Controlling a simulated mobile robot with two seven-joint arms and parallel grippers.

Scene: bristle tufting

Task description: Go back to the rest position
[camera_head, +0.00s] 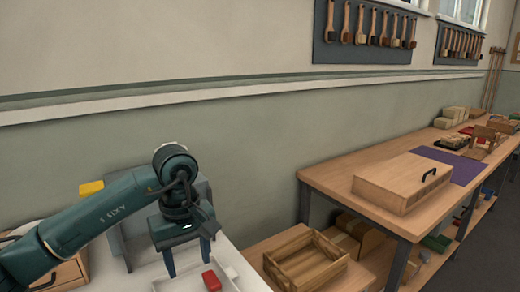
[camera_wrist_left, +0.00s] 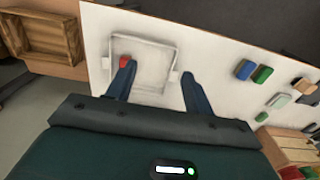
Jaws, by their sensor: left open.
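My left gripper (camera_head: 187,259) hangs from the teal left arm over the white table, fingers pointing down and apart, with nothing between them. In the left wrist view the open fingers (camera_wrist_left: 159,70) reach over a shallow white tray (camera_wrist_left: 150,50). A small red block (camera_head: 211,280) lies in the tray, beside the right finger in the head view. In the left wrist view the red block (camera_wrist_left: 124,61) is partly hidden behind the left finger. My right gripper is in neither view.
An open wooden crate (camera_head: 305,262) stands right of the white table. A long workbench (camera_head: 330,178) carries a wooden box (camera_head: 400,185). A grey upright fixture and a yellow block (camera_head: 91,188) are behind my arm. Blue (camera_wrist_left: 244,69) and green (camera_wrist_left: 263,74) blocks lie apart from the tray.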

